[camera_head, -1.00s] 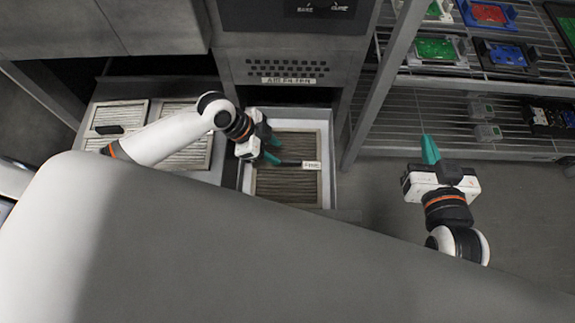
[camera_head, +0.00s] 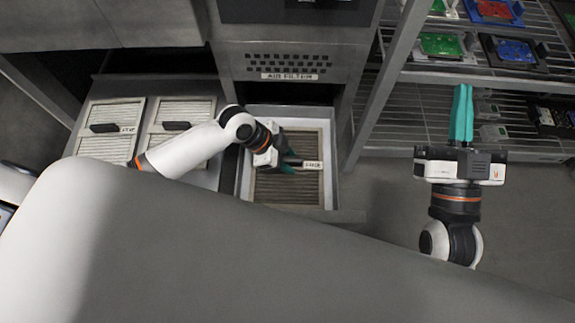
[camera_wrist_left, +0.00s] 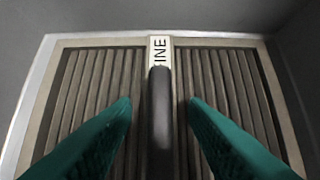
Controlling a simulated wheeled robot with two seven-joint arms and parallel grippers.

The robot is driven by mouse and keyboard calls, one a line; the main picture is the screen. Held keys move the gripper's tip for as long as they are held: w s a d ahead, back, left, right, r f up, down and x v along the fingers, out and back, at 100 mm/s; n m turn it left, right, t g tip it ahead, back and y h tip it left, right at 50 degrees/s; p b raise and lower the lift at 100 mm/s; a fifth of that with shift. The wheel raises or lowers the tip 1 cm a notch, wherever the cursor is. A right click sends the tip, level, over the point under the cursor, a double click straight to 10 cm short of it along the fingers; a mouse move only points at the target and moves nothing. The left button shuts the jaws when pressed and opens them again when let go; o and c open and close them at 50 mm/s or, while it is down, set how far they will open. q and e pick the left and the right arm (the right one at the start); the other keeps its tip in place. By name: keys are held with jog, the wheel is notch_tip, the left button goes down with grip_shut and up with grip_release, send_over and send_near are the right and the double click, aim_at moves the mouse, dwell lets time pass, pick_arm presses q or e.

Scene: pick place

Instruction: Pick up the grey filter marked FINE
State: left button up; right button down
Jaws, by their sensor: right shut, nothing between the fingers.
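The filter (camera_head: 285,192) lies in the open drawer under the AIR FILTER sign. It is pleated, grey-brown, with a dark handle (camera_wrist_left: 161,120) across its middle and a white label (camera_wrist_left: 160,50) whose visible letters read "INE". My left gripper (camera_head: 291,164) is over this filter and covers part of the handle in the head view. In the left wrist view its teal fingers (camera_wrist_left: 160,115) are open, one on each side of the handle, with a gap to it on both sides. My right gripper (camera_head: 461,113) is shut and empty, right of the drawer, fingers pointing away from me.
Two paler filters with dark handles, one at left (camera_head: 110,130) and one at right (camera_head: 180,123), lie in another open drawer left of this one. The drawer's light walls (camera_head: 330,165) surround the filter closely.

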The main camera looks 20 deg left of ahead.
pick_arm(q)
jog(key=shift+c, duration=0.6)
grip_shut()
